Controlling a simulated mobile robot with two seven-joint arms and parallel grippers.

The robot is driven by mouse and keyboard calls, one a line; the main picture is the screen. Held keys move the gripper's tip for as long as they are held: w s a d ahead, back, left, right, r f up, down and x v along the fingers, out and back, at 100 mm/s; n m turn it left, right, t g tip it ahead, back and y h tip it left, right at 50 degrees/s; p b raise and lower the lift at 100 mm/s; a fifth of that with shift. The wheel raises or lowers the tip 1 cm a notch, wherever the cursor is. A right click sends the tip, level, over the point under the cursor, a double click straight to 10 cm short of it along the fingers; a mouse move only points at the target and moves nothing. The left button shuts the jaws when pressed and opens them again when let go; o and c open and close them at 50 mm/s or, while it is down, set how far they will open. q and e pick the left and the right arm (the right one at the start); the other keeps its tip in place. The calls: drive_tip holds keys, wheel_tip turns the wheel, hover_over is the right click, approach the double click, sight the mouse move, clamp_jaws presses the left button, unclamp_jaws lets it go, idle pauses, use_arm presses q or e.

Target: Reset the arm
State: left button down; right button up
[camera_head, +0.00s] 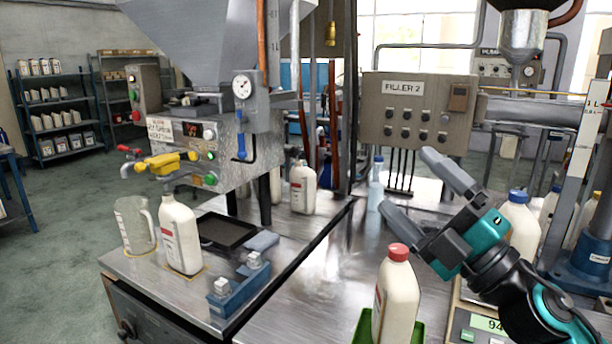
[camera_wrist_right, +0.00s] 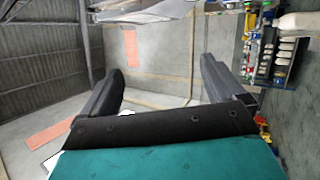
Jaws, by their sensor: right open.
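My right gripper (camera_head: 415,185) is raised above the right part of the steel table in the head view. Its two dark fingers are spread wide with nothing between them, and it points up and to the left. In the right wrist view the right gripper (camera_wrist_right: 160,95) also shows open and empty, with the ceiling and a far wall beyond. A white bottle with a red cap (camera_head: 397,295) stands upright in a green tray (camera_head: 418,333), below the gripper and apart from it. My left gripper is not in view.
An uncapped white bottle (camera_head: 180,235) stands under the yellow nozzle (camera_head: 165,162), beside a clear jug (camera_head: 134,225). A blue holder (camera_head: 240,288) sits near the front edge. A blue-capped bottle (camera_head: 520,228) stands close to my right arm. The FILLER 2 panel (camera_head: 416,112) is behind.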

drive_tip(key=s+d+f+m+g+h, duration=0.1)
drive_tip(key=s+d+f+m+h, duration=0.1)
drive_tip(key=d+f+m+h, duration=0.55)
drive_tip(key=s+d+f+m+g+h, duration=0.1)
drive_tip(key=s+d+f+m+h, duration=0.1)
drive_tip(key=f+m+h, duration=0.95)
drive_tip(key=s+a+f+m+g+y, duration=0.2)
drive_tip(key=s+f+g, duration=0.4)
drive_tip(key=s+f, duration=0.35)
drive_tip(key=s+a+f+m+g+y, duration=0.25)
drive_tip(key=s+f+g, duration=0.45)
drive_tip(key=s, duration=0.4)
drive_tip(key=w+a+f+t+b, duration=0.1)
drive_tip(key=w+f+t+b, duration=0.1)
drive_tip(key=f, duration=0.4)
drive_tip(key=w+f+t+b, duration=0.1)
drive_tip(key=w+f+t, duration=0.4)
drive_tip(key=f, duration=0.2)
drive_tip(key=shift+w+a+f+t+y+b, duration=0.15)
drive_tip(key=shift+a+f+t+y+b, duration=0.05)
drive_tip(key=shift+a+t+y+b, duration=0.25)
